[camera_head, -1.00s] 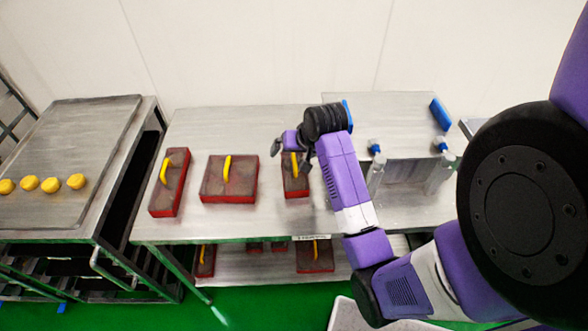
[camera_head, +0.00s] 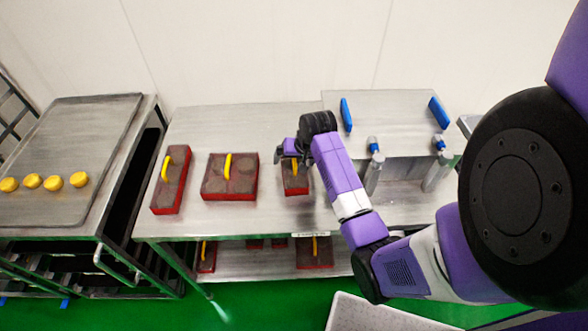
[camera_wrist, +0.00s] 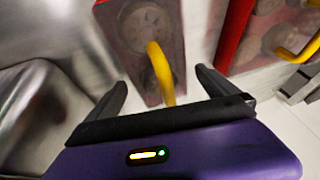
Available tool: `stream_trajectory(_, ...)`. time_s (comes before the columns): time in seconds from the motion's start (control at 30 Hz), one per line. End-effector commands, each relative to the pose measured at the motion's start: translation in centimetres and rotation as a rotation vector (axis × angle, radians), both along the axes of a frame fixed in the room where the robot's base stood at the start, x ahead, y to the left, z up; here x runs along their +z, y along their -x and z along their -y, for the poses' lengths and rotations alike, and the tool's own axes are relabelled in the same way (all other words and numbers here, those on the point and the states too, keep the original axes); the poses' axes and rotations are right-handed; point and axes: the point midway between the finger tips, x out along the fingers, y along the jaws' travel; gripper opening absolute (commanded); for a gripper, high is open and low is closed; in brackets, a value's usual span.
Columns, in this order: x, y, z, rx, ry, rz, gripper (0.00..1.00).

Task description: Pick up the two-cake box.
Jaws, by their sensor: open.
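The small red-sided box (camera_head: 296,186) with a brown top and a yellow handle stands on the metal table, rightmost of the three boxes on the tabletop. In the wrist view this box (camera_wrist: 118,38) shows two round shapes on its top, and its yellow handle (camera_wrist: 160,72) rises between my fingers. My gripper (camera_wrist: 162,82) is open and empty, with a finger on either side of the handle. In the head view my gripper (camera_head: 290,152) hangs over the box and hides its far part.
A larger square box (camera_head: 215,190) and a long narrow box (camera_head: 168,195) stand to the left. More red boxes (camera_head: 314,255) sit on the lower shelf. A machine with blue handles (camera_head: 346,115) is close on the right. Yellow pieces (camera_head: 32,181) lie on a tray at far left.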

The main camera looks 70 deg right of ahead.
Motion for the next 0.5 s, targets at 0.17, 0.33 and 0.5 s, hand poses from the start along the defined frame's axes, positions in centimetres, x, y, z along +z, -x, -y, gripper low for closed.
stream_trajectory(0.17,0.03,-0.01,-0.01,0.0,0.001,0.0,0.94)
stream_trajectory(0.33,0.03,-0.01,-0.01,0.0,0.001,0.0,0.61)
stream_trajectory(0.5,0.08,-0.02,0.01,0.0,0.001,0.0,0.32)
